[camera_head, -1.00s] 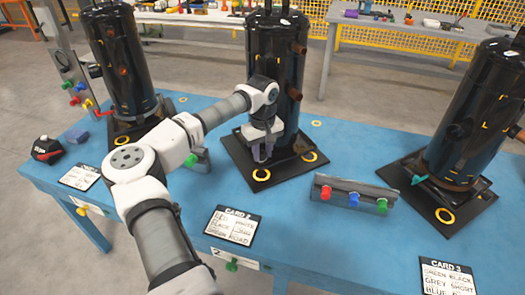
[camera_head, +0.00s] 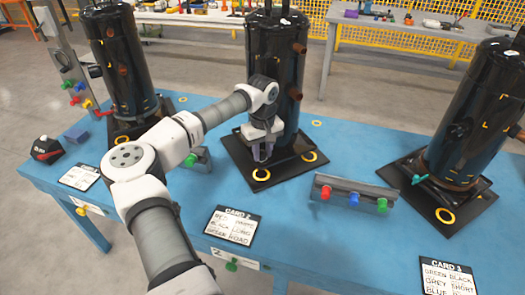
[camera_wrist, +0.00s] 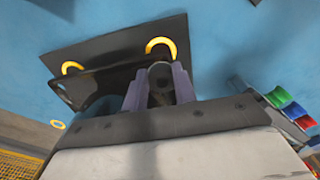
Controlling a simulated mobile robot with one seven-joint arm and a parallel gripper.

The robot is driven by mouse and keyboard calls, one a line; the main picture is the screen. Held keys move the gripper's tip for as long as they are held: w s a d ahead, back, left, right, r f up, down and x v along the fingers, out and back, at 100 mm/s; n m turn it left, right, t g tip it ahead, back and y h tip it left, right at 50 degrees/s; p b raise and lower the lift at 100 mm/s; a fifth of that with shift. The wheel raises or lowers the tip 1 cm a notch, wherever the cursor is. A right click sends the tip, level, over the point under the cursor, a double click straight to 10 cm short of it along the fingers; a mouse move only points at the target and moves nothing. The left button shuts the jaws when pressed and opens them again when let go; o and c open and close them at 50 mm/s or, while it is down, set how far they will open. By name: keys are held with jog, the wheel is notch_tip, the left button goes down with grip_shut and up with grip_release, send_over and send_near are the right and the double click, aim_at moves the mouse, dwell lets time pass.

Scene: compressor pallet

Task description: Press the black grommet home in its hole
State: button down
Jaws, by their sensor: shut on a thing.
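My gripper (camera_head: 263,152) is at the front left of the middle black compressor (camera_head: 277,70), low over its base plate (camera_head: 262,176). In the wrist view my gripper's purple-grey fingers (camera_wrist: 160,88) are closed around a dark, rounded piece (camera_wrist: 160,84), likely the black grommet. It sits between the fingertips over the dark foot of the compressor. The hole under it is hidden, so I cannot tell how deep the grommet sits. Yellow rings mark the plate, one (camera_head: 309,156) right of my gripper and one (camera_head: 261,174) just in front of it.
A grey rack (camera_head: 352,186) with red, blue and green grommets stands to the right. Card 2 (camera_head: 233,225) lies at the front. Other compressors stand left (camera_head: 122,60) and right (camera_head: 477,115). The blue table (camera_head: 310,240) is clear at front middle.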

aim_at(263, 158)
jog(key=shift+f+b, duration=0.75)
jog(key=shift+f, duration=0.45)
jog(key=c, duration=1)
grip_release()
jog(key=shift+c, duration=0.2)
notch_tip(263, 158, up, 14)
jog(key=b, duration=0.1)
jog(key=shift+b, duration=0.35)
jog(key=shift+f, duration=0.1)
